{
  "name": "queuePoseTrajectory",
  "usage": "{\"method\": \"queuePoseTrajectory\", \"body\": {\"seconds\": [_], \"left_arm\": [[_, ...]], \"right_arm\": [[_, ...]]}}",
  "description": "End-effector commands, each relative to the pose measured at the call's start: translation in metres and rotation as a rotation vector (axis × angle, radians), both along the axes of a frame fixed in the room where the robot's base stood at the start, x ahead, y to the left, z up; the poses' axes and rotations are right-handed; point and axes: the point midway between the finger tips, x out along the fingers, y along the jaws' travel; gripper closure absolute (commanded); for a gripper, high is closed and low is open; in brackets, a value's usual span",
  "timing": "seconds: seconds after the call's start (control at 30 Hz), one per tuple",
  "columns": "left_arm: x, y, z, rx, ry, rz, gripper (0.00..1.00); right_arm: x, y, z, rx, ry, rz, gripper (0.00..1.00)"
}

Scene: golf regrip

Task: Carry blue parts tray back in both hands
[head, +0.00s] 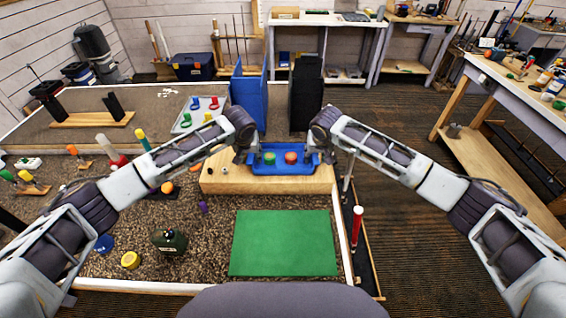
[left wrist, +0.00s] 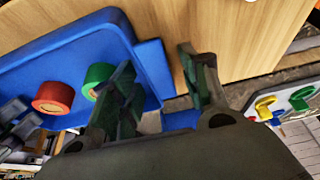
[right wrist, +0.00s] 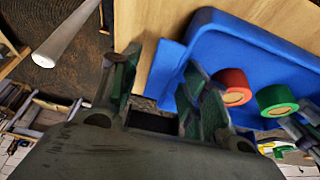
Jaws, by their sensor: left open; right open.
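The blue parts tray (head: 284,171) sits on a light wooden block in the head view, with a green roll (head: 269,158) and a red roll (head: 291,157) in it. My left gripper (head: 241,157) is open at the tray's left end. In the left wrist view the blue tray (left wrist: 40,75) has an end tab that shows between and beyond the open fingers. My right gripper (head: 325,156) is open at the tray's right end. In the right wrist view the tray (right wrist: 215,45) and its end tab lie just beyond the open fingers. Contact cannot be told.
The wooden block (head: 225,182) stands on a gravelly bench top. A green mat (head: 283,243) lies in front of it. A blue upright box (head: 249,97) and a black one (head: 306,92) stand behind. A grey tray (head: 199,114) lies behind left.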

Motion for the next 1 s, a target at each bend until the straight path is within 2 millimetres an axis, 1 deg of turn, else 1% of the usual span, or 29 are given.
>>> {"method": "queuePoseTrajectory", "body": {"seconds": [0.33, 0.53, 0.77, 1.0], "left_arm": [[0.000, -0.001, 0.001, -0.002, 0.000, -0.001, 0.55], [-0.003, -0.001, 0.009, -0.002, 0.000, -0.001, 0.55], [-0.013, -0.001, 0.031, -0.002, -0.001, -0.001, 0.55], [-0.026, -0.001, 0.064, -0.002, -0.002, -0.002, 0.55]], "right_arm": [[0.000, 0.001, 0.000, 0.001, 0.000, 0.000, 0.55], [0.000, 0.001, 0.000, 0.002, 0.000, 0.001, 0.55], [0.000, 0.001, 0.000, 0.002, 0.000, 0.001, 0.55], [0.000, 0.001, 0.000, 0.001, 0.000, 0.000, 0.55]]}}
